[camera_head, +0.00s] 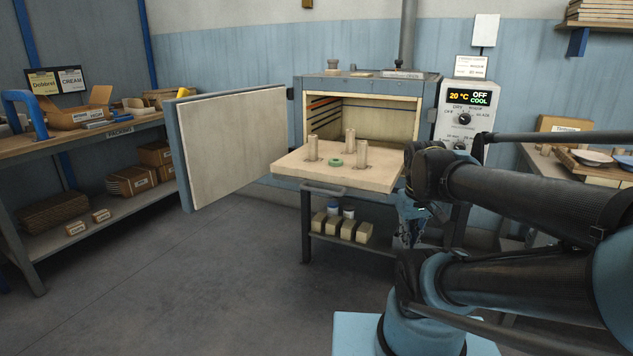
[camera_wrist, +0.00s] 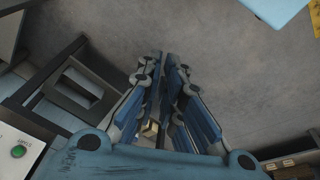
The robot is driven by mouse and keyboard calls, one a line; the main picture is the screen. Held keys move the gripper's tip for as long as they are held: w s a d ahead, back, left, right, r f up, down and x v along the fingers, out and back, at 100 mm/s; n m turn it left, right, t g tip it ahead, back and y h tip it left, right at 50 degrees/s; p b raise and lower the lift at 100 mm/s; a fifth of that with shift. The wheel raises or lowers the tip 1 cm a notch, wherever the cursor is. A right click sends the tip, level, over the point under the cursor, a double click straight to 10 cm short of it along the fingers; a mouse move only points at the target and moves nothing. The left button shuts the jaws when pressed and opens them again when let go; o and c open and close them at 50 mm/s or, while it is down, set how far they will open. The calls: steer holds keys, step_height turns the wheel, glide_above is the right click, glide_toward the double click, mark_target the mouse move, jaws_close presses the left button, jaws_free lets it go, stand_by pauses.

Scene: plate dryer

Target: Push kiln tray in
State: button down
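The kiln tray (camera_head: 300,165) is a pale flat slab sticking out of the front of the kiln (camera_head: 387,118). Three upright posts (camera_head: 362,153) and a small green ring (camera_head: 336,162) sit on it. A handle (camera_head: 323,190) shows below its front edge. The kiln door (camera_head: 232,143) stands wide open to the left. My gripper (camera_head: 411,232) hangs fingers-down right of the tray, beside the kiln stand, partly hidden by my arm. In the wrist view its fingers (camera_wrist: 168,62) come together at the tips over the floor, with nothing seen held. The tray is not clear in the wrist view.
The control panel (camera_head: 465,118) right of the kiln reads 20 °C, OFF, COOL. Several blocks and jars (camera_head: 347,229) are on the stand's lower shelf. A packing bench (camera_head: 90,130) is at left, another table (camera_head: 585,170) at right. The floor (camera_head: 220,290) in front is clear.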

mark_target(309, 176)
steer(key=w+a+r+n+t+h, duration=0.1)
steer(key=w+a+r+n, duration=0.5)
steer(key=w+a+n, duration=0.45)
steer(key=w+a+r+n, duration=0.6)
steer(key=w+a+n, duration=0.4)
steer(key=w+n, duration=0.15)
steer(key=w+a+n+t, duration=0.1)
steer(key=w+a+n, duration=0.2)
steer(key=a+n, duration=0.65)
steer(key=w+f, duration=0.1)
steer(key=f, duration=0.2)
steer(key=w+f+m, duration=0.1)
steer(key=f, duration=0.2)
steer(key=w+a+f+m, duration=0.1)
steer(key=f, duration=0.2)
steer(key=shift+w+f, duration=0.2)
steer(key=shift+w, duration=0.2)
steer(key=shift+w+d+r, duration=0.1)
steer(key=shift+w+d, duration=0.1)
steer(key=shift+w, duration=0.35)
steer(key=shift+w+d, duration=0.15)
steer(key=shift+w, duration=0.35)
steer(key=shift+w+d, duration=0.25)
steer(key=shift+w, duration=0.4)
steer(key=shift+w+a, duration=0.1)
steer(key=shift+w, duration=0.05)
